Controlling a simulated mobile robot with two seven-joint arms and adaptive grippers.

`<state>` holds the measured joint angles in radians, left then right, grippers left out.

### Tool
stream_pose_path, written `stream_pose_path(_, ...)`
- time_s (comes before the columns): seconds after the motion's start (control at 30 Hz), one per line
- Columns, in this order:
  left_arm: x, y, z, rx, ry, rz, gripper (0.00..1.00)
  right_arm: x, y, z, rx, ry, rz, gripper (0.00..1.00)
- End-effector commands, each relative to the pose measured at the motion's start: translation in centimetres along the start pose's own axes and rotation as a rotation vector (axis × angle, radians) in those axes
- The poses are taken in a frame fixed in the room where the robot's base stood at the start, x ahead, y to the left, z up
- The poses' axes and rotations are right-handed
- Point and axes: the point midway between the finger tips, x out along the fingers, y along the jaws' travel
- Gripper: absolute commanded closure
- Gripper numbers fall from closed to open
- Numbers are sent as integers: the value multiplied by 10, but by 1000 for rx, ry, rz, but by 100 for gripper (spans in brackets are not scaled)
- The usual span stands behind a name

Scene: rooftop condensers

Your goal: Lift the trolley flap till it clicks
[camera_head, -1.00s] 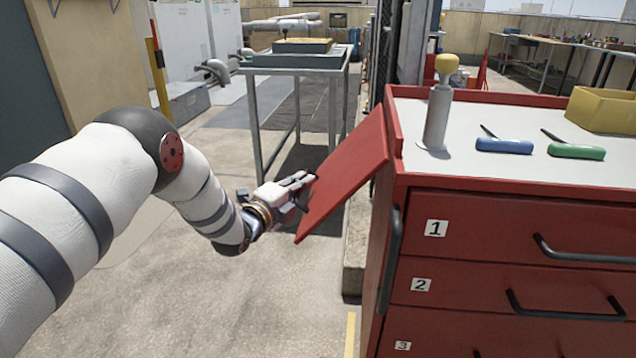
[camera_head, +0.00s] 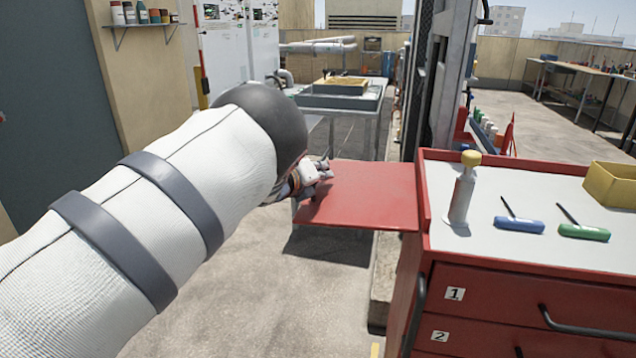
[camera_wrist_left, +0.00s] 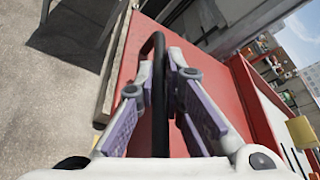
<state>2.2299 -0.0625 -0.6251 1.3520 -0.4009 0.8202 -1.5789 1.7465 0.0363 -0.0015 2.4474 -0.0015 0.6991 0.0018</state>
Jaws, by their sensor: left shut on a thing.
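The red trolley flap (camera_head: 370,197) sticks out from the left side of the red trolley (camera_head: 500,285). It looks about level, a little below the trolley's top rim. My left gripper (camera_head: 320,173) is at the flap's outer edge, on the far left side. In the left wrist view, its fingers (camera_wrist_left: 162,62) are closed around a black bar-like handle (camera_wrist_left: 158,95) in front of the red flap surface (camera_wrist_left: 205,65). The flap's support or latch underneath is hidden. My right gripper is in neither view.
A metal table (camera_head: 345,103) stands behind the flap. Floor is clear in front of the flap.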

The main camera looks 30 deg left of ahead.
Motion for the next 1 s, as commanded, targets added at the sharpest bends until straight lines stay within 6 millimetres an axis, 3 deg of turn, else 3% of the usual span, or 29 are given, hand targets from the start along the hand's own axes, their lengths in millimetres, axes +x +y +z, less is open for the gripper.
stream_pose_path(0.2, -4, -9, 8, 54, 1, 26, 100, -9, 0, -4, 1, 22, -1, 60)
stream_pose_path(0.73, -4, -10, 7, 73, 7, 37, 100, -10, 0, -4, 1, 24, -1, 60)
stream_pose_path(0.77, -4, -10, 7, 73, 7, 37, 86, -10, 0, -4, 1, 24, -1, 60)
stream_pose_path(0.83, -4, -10, 7, 73, 6, 36, 70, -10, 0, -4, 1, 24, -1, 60)
stream_pose_path(1.0, -4, -11, 8, 73, 5, 35, 70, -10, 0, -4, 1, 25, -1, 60)
